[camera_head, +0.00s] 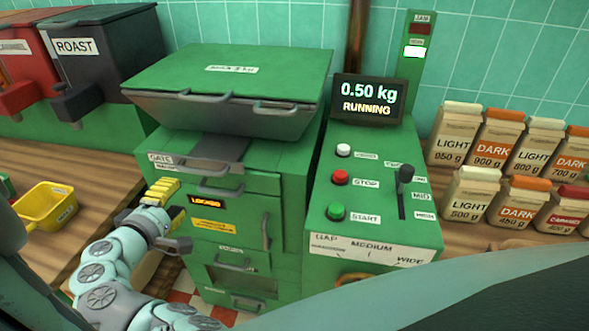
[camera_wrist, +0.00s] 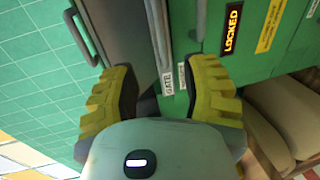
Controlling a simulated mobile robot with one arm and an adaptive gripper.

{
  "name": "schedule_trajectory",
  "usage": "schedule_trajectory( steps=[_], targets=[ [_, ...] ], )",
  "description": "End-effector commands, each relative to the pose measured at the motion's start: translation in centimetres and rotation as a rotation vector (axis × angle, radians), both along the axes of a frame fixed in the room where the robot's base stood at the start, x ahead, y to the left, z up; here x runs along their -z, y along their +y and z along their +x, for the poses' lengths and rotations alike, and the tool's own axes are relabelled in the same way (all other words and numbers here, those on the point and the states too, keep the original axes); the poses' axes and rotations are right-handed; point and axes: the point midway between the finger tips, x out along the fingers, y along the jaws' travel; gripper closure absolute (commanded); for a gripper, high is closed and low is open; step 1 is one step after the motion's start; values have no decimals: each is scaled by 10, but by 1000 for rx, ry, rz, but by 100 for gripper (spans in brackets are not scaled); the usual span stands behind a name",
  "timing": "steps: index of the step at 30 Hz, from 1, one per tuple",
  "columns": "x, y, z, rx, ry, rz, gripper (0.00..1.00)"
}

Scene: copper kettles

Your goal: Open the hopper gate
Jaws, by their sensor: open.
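The green machine's hopper (camera_head: 215,110) has a closed, labelled lid and a grey handle. Below it, a dark grey gate plate (camera_head: 212,150) lies beside a GATE label (camera_head: 162,159). In the wrist view the dark plate (camera_wrist: 118,35) lies ahead, with a dark handle (camera_wrist: 85,40) at its left and the GATE label (camera_wrist: 168,78) near the fingertips. My gripper (camera_head: 183,215) is open and empty at the machine's front left, below the GATE label. Its yellow fingers (camera_wrist: 158,85) stand apart in the wrist view. Whether they touch the machine, I cannot tell.
A display (camera_head: 367,101) reads 0.50 kg RUNNING. The control panel (camera_head: 375,190) has STOP and START buttons and a lever. A LOCKED label (camera_head: 206,201) is on the machine's front. Coffee bags (camera_head: 478,195) stand right; a yellow scoop (camera_head: 45,206) and ROAST bin (camera_head: 105,60) are left.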

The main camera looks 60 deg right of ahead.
Motion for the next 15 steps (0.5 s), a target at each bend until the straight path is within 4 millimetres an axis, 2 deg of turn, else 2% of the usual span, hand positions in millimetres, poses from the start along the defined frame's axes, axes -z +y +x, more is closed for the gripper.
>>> schedule_trajectory(
  steps=[3,15],
  targets=[
    [1,-16,3,10,3,1,54],
    [11,-56,21,7,-1,1,54]
  ],
)
